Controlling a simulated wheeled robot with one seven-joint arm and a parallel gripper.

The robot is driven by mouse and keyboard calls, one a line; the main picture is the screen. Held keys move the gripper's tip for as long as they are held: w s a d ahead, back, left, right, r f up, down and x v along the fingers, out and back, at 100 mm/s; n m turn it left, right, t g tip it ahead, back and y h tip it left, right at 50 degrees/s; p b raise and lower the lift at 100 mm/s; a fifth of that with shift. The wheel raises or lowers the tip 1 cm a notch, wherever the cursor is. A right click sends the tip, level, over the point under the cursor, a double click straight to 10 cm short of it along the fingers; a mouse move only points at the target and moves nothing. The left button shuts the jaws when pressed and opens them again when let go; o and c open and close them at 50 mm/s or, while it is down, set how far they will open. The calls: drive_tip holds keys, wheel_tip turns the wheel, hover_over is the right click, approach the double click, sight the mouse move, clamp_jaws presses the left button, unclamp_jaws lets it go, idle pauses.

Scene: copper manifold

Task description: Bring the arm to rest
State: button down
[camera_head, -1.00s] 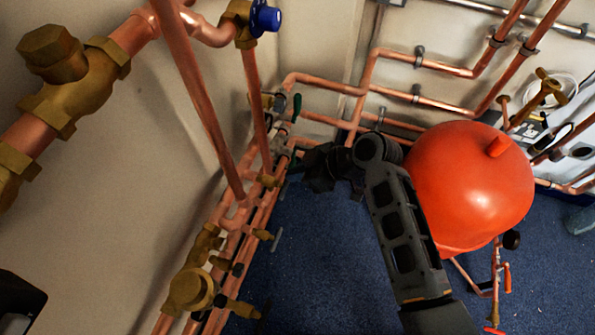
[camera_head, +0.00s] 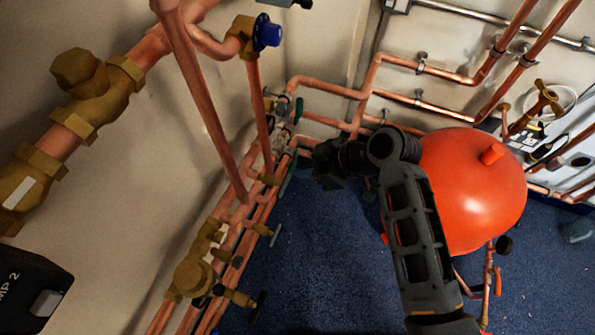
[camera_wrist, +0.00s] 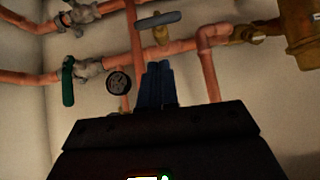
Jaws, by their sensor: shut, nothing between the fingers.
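My arm reaches out from the bottom of the head view, and my gripper (camera_head: 328,165) is at its far end, beside the copper pipes along the left wall. In the wrist view my gripper's fingers (camera_wrist: 157,84) are together and empty. They point at the copper pipework, just below a grey-blue valve handle (camera_wrist: 159,20). A round dark gauge (camera_wrist: 118,82) is to the left of the fingers. I cannot tell whether the fingertips touch a pipe.
A large red vessel (camera_head: 478,205) stands right beside my arm. Copper pipes with brass valves (camera_head: 195,272) run along the left wall. A green-handled valve (camera_wrist: 68,82) shows in the wrist view. Blue floor (camera_head: 310,260) is open between the left pipes and my arm.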

drive_tip(key=v, duration=0.6)
